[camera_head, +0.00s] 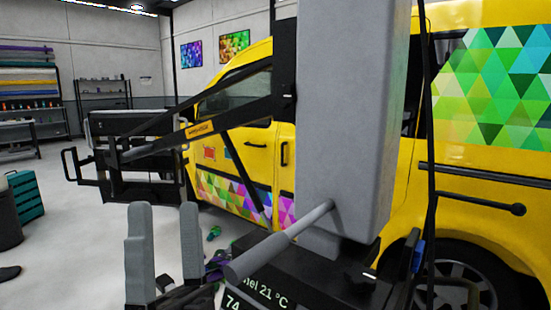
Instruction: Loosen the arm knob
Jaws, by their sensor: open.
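My gripper (164,212) is at the lower left, with two grey fingers pointing up, apart and with nothing between them. A black linkage arm (225,108) with orange lettering runs left from the grey column (345,120) to a black frame (140,165). The gripper is below and in front of this arm, apart from it. I cannot make out which part is the arm knob. A dark joint (286,90) shows where the arm meets the column. A grey rod (285,240) with a thicker near end reaches toward me from the column's lower part.
A yellow van (240,150) with a coloured triangle pattern stands behind the column. A dark panel with a display (262,293) lies right of the gripper. A black cable (430,200) hangs at right. A teal crate (28,195) stands far left. Grey floor is open at left.

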